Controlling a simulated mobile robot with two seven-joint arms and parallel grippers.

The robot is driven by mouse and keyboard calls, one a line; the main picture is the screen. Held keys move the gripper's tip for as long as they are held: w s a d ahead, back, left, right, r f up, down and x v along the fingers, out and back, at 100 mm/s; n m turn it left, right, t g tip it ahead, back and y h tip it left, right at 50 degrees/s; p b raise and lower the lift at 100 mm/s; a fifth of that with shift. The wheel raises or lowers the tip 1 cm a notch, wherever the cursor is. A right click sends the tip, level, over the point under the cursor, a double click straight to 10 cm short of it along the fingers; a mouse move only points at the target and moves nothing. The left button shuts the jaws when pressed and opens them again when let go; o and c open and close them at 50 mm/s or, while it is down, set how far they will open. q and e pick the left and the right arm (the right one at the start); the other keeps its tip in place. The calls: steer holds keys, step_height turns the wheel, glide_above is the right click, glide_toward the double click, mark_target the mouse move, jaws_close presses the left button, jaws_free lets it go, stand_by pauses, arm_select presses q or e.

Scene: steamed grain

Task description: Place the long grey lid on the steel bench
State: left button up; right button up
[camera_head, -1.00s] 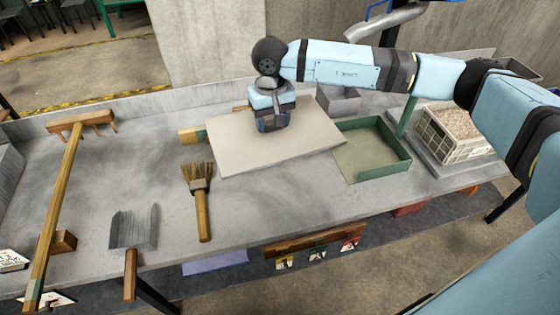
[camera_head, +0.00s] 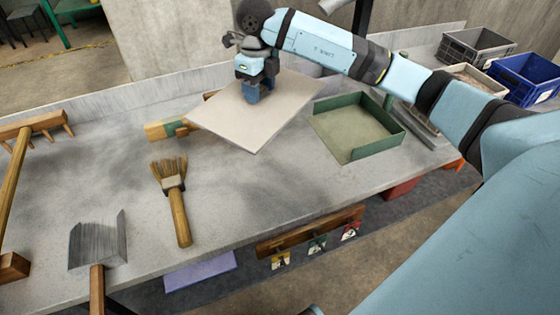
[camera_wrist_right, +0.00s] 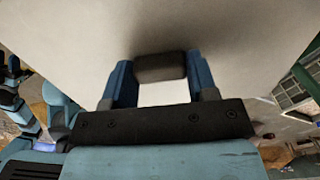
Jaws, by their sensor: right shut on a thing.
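The long grey lid (camera_head: 240,122) is a flat pale panel over the back middle of the steel bench (camera_head: 225,205). My right gripper (camera_head: 258,92) points down at its top. In the right wrist view, the blue fingers close on both sides of the dark handle (camera_wrist_right: 160,67), with the lid's pale surface (camera_wrist_right: 225,40) filling much of the picture. Whether the lid's underside touches the bench is hard to tell. My left gripper is not in view.
A shallow green tray (camera_head: 393,136) stands right of the lid. A wooden-handled brush (camera_head: 180,215), a metal scoop (camera_head: 97,245) and a rake (camera_head: 28,125) lie at left. Grey (camera_head: 475,50) and blue (camera_head: 525,80) crates are at far right. Bench front middle is clear.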

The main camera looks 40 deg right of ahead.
steer(key=m, duration=0.1)
steer(key=d+m, duration=0.1)
steer(key=f+m+b, duration=0.1)
steer(key=m, duration=0.1)
steer(key=shift+d, duration=0.3)
steer(key=shift+s+d+m+b, duration=0.1)
steer(key=shift+d+m+b, duration=0.25)
steer(key=shift+m, duration=0.85)
steer(key=shift+f, duration=0.35)
step_height(320, 180, down, 15)
steer(key=shift+r+b, duration=0.2)
steer(key=shift+b, duration=1.05)
steer(key=shift+f, duration=0.45)
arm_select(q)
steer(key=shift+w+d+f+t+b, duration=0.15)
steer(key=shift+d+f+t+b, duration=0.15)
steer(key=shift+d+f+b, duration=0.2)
arm_select(e)
steer(key=shift+f, duration=1.9)
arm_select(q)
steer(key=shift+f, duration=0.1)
